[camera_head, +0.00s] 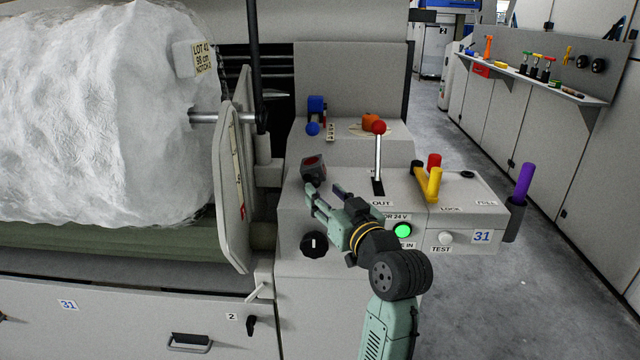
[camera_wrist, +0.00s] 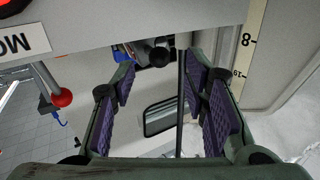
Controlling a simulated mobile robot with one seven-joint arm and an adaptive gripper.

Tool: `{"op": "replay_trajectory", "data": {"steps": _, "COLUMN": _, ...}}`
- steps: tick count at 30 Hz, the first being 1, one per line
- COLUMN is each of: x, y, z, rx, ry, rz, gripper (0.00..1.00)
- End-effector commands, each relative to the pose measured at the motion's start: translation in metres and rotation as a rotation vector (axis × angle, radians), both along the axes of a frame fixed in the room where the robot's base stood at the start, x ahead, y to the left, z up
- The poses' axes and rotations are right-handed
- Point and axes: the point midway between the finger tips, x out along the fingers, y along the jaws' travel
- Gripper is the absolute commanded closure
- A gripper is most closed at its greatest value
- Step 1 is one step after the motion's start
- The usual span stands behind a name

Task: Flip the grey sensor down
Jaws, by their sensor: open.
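My gripper (camera_head: 326,191) hangs above the left part of the machine's control console, its two fingers apart with nothing between them. In the wrist view its purple-padded fingers (camera_wrist: 160,85) are also spread. A small dark grey box with a reddish face (camera_head: 313,168) stands on the console just beyond the fingertips, tilted, apart from or barely near them. It may be the grey sensor, but I cannot tell surely. I cannot pick it out clearly in the wrist view.
A red-knobbed lever (camera_head: 379,150) stands upright to the right of my gripper, with yellow handles (camera_head: 433,185) beyond. A grey upright plate (camera_head: 228,190) and the white fibre roll (camera_head: 100,110) bound the left. A black knob (camera_head: 314,245) sits below my gripper.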

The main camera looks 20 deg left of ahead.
Motion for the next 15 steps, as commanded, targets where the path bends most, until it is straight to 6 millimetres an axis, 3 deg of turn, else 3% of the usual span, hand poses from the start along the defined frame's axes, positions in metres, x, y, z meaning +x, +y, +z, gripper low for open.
{"op": "replay_trajectory", "data": {"steps": 6, "x": 0.025, "y": 0.024, "z": 0.001, "rx": -0.001, "ry": -0.001, "rz": 0.0, "gripper": 0.59}}
{"op": "replay_trajectory", "data": {"steps": 15, "x": 0.034, "y": 0.032, "z": 0.0, "rx": -0.001, "ry": -0.001, "rz": -0.001, "gripper": 0.59}}
